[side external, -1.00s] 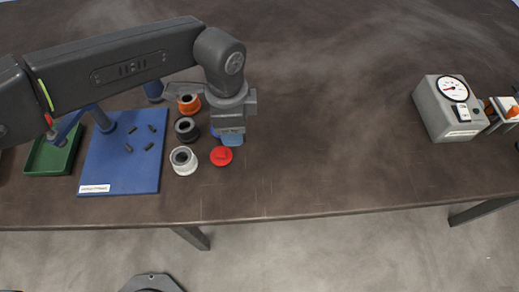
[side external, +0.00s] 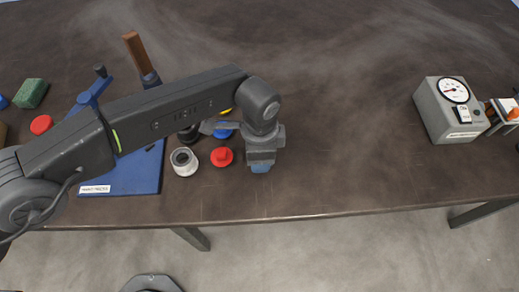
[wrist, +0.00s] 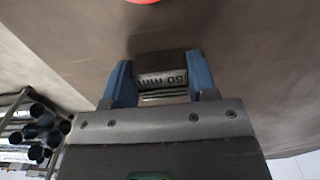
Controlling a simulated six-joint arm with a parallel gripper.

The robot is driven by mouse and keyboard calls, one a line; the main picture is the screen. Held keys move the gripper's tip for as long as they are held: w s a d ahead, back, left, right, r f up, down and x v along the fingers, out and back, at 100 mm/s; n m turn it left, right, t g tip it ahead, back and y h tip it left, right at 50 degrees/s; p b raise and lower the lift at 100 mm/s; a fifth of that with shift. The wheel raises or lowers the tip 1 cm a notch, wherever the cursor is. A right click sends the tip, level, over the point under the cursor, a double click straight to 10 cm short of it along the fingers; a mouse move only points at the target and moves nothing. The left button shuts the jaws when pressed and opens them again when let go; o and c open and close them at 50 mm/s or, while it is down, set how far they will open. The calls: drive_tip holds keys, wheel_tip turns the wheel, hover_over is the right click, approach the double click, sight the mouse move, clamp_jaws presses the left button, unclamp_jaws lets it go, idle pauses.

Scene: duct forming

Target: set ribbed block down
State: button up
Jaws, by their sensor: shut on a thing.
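My gripper (side external: 261,168) is over the table's front part, to the right of a red knobbed piece (side external: 222,157). In the wrist view, its two blue fingers (wrist: 163,82) are shut on a grey ribbed block (wrist: 162,79) with "50 mm" lettering. The fingers grip the block from both sides. In the side view, the block is hidden by the gripper. I cannot tell whether the block touches the tabletop (side external: 350,150).
A white ring (side external: 184,161) and a blue piece (side external: 223,133) stand left of my gripper. The blue press board (side external: 140,178) lies farther left. A grey gauge box (side external: 447,110) stands far right. The table between is clear; its front edge is close.

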drive_tip(key=shift+f, duration=0.1)
drive_tip(key=o, duration=1.1)
drive_tip(key=shift+c, duration=0.2)
wheel_tip(320, 180, up, 12)
drive_tip(key=shift+r, duration=0.2)
